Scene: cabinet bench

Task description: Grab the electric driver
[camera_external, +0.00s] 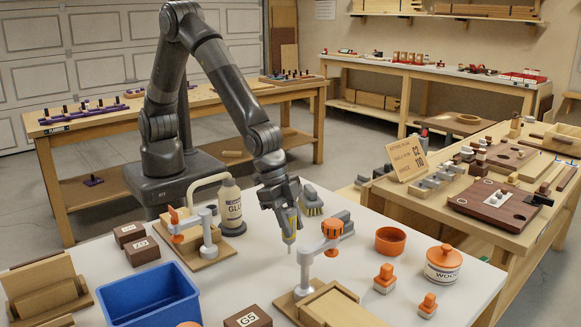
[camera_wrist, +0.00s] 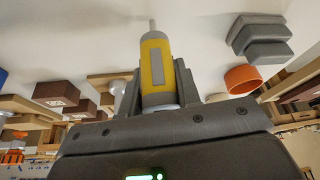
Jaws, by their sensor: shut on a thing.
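The electric driver (camera_wrist: 156,70) is yellow with grey parts and a thin grey tip. In the wrist view it sits between the two dark fingers of my gripper (camera_wrist: 158,88), which is shut on it. In the external view my gripper (camera_external: 286,206) is above the white table, and the driver (camera_external: 290,222) hangs from it roughly upright, tip down. The tip appears clear of the table, with nothing visibly touching it. Part of the driver's body is hidden by the fingers.
Orange-and-grey clamp stands (camera_external: 332,229) (camera_external: 208,236) flank the driver. A blue bin (camera_external: 150,297) is front left; an orange bowl (camera_external: 390,240) and a lidded jar (camera_external: 443,263) are right.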

